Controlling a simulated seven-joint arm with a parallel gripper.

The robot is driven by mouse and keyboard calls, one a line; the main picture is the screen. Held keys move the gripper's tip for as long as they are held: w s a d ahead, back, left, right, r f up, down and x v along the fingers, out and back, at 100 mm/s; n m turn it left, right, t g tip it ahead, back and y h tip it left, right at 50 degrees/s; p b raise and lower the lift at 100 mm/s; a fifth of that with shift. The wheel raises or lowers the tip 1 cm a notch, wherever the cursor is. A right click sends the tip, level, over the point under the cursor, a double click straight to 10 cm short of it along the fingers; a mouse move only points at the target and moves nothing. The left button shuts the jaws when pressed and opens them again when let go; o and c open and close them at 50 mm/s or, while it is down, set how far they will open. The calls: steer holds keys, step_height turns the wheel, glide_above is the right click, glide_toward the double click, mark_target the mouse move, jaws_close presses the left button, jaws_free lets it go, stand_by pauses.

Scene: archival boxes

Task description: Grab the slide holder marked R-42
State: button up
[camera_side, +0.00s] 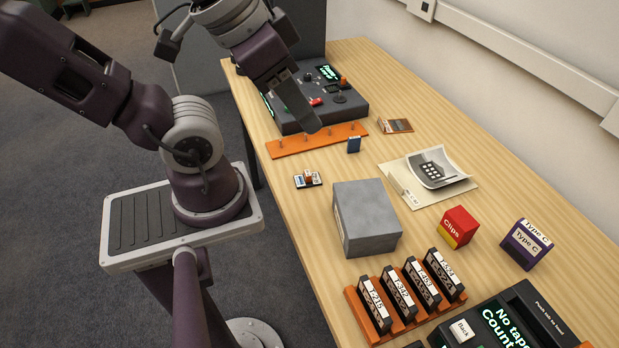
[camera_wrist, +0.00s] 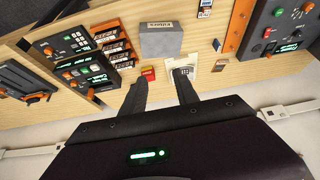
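No label reading R-42 is legible in either view. Small items that could be slide holders are a white, blue and orange piece (camera_side: 308,179), a small upright blue piece (camera_side: 354,145) and a flat brown-and-white piece (camera_side: 396,125). In the wrist view the blue piece (camera_wrist: 217,45) and the brown piece (camera_wrist: 220,65) lie right of the fingers. My gripper (camera_side: 311,125) is raised over the table near the orange peg rail; its fingers (camera_wrist: 163,82) are apart with nothing between them.
A grey box (camera_side: 366,218), a photo on an envelope (camera_side: 408,190), a red Clips box (camera_side: 458,227) and a purple Type C box (camera_side: 526,244) stand midtable. A tape rack (camera_side: 352,300) is in front. A joystick console (camera_side: 345,105) and orange peg rail (camera_side: 290,147) are behind.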

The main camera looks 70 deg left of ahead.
mark_target(307, 174)
steer(key=shift+o, duration=0.6)
steer(key=a+f+m+g+y, duration=0.7)
steer(key=a+f+m+y, duration=0.15)
steer(key=f, duration=0.45)
steer(key=w+a+f+m+t+y, duration=0.1)
steer(key=w+f+m+t, duration=0.1)
steer(key=f+m, duration=0.2)
steer(key=w+a+f+m+t+y, duration=0.1)
steer(key=f+m+t, duration=0.1)
steer(key=f+m, duration=0.3)
steer(key=w+a+f+m+t+y, duration=0.1)
steer(key=w+f+m+t, duration=0.1)
steer(key=f+m, duration=0.2)
steer(key=shift+w+f+m, duration=0.2)
steer(key=shift+f, duration=0.45)
steer(key=shift+w+f+m, duration=0.15)
steer(key=shift+f, duration=0.45)
steer(key=x, duration=0.7)
steer(key=shift+s+a+f, duration=0.1)
steer(key=shift+s+f, duration=0.05)
steer(key=shift+f, duration=0.1)
jaws_close()
